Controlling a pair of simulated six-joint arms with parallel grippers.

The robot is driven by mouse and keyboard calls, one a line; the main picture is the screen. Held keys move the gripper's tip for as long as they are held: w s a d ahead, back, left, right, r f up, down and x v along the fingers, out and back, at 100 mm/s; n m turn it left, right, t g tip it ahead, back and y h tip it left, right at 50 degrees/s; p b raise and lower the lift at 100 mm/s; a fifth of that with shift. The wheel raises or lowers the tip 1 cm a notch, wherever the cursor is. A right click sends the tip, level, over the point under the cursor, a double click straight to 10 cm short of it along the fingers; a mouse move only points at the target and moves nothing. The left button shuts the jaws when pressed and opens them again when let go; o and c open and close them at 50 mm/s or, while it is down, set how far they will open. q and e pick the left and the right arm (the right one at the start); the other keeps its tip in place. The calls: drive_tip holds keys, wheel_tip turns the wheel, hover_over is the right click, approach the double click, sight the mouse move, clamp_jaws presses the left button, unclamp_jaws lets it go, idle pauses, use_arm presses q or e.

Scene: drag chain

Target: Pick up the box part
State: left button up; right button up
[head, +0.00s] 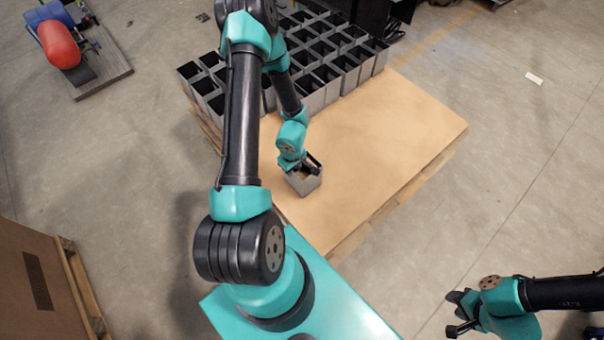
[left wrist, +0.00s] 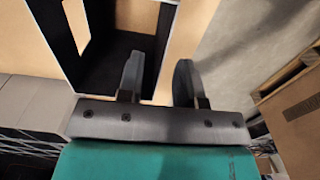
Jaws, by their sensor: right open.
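A grey, open-topped box part (head: 303,187) stands alone near the front-left edge of the tan board (head: 400,115). My left gripper (head: 307,164) is at its top rim. In the left wrist view the dark inside of the box (left wrist: 105,45) shows, with one finger of my left gripper (left wrist: 158,82) inside it and the other outside its wall. The fingers are apart with a gap visible at the wall. My right gripper (head: 458,314) is open and empty over the floor at the lower right, away from the board.
Several similar grey boxes (head: 345,65) stand in close rows at the back of the board. The board's middle and right are clear. A large brown carton (head: 30,285) on a pallet is at lower left. A pallet with a red object (head: 58,44) is at upper left.

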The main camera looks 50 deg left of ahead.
use_arm(q)
wheel_tip(320, 180, down, 5)
drive_tip(key=shift+f, duration=0.1)
idle(0.7)
drive_tip(key=shift+c, duration=0.2)
clamp_jaws()
idle(0.5)
